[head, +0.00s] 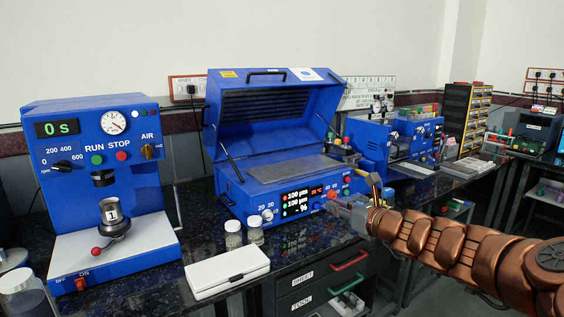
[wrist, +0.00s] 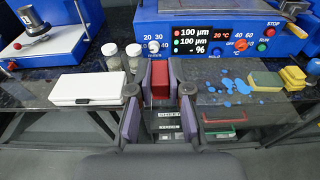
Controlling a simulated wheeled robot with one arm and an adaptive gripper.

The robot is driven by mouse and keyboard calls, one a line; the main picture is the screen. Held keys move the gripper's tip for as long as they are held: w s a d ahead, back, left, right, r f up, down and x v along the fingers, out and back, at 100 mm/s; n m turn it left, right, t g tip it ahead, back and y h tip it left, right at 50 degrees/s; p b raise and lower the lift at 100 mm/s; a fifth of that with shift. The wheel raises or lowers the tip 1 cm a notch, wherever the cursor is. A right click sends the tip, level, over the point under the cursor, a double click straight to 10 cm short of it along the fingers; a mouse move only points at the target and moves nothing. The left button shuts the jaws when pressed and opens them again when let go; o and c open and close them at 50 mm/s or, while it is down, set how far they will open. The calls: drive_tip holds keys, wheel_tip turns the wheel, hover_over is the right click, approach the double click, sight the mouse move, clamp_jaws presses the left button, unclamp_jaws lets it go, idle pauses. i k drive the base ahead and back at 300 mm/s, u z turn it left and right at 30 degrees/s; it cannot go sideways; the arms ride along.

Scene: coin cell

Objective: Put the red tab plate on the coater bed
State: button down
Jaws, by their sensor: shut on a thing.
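The red tab plate (wrist: 160,80) is between my purple-padded fingertips in the wrist view. My gripper (wrist: 160,92) is shut on it, in front of the coater's control panel and over the bench's front edge. In the head view my gripper (head: 354,207) is at the right front of the coater; the plate cannot be made out clearly there. The coater bed (head: 283,171) is a flat grey surface in the blue coater (head: 228,184), under its raised lid (head: 270,104). The bed's top looks bare.
A white case (head: 226,271) and two small jars (head: 233,237) stand left of my gripper. A blue press (head: 99,170) is further left. Blue spots (wrist: 232,86), a sponge (wrist: 266,81) and yellow blocks (wrist: 293,77) lie to the right. Drawers (head: 312,284) are below the bench edge.

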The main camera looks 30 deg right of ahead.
sight(291, 167)
drive_tip(key=i, duration=1.15)
drive_tip(key=u, duration=0.05)
